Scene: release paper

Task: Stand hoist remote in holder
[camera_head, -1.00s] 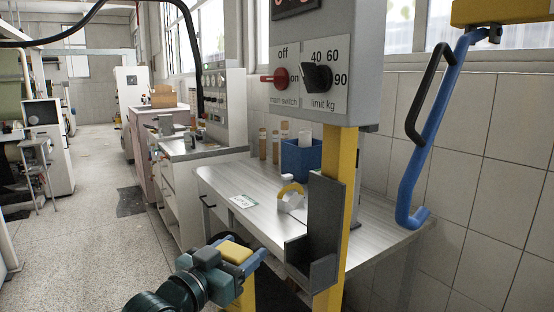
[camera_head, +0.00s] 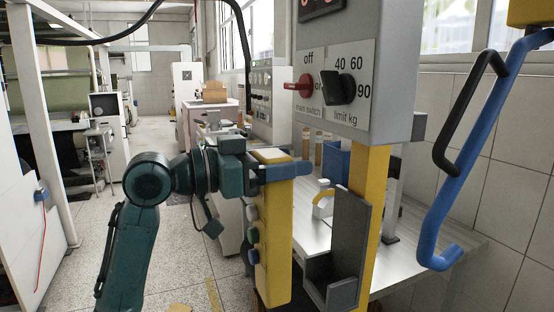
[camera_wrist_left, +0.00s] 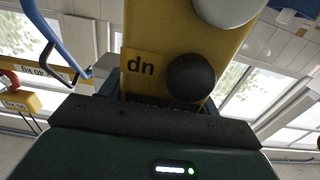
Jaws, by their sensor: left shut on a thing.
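The yellow hoist remote (camera_head: 275,235) hangs upright in my left gripper (camera_head: 282,171), which is shut on its upper end. Its side shows green, white and blue buttons. In the left wrist view the remote (camera_wrist_left: 175,55) fills the top middle, with a "dn" label, a black knob and a grey knob. The holder (camera_head: 345,245) is a grey open-topped bracket with a tall back plate, fixed to the yellow post (camera_head: 374,195). The holder's pocket is empty as far as I can see. The remote is left of the holder, apart from it in the picture. My right gripper is out of view.
A grey control box (camera_head: 375,70) with a red switch and black dial tops the post. A metal workbench (camera_head: 425,255) stands behind, with a blue bin (camera_head: 337,160). A blue bent handle (camera_head: 455,170) hangs at right. The floor at left is open.

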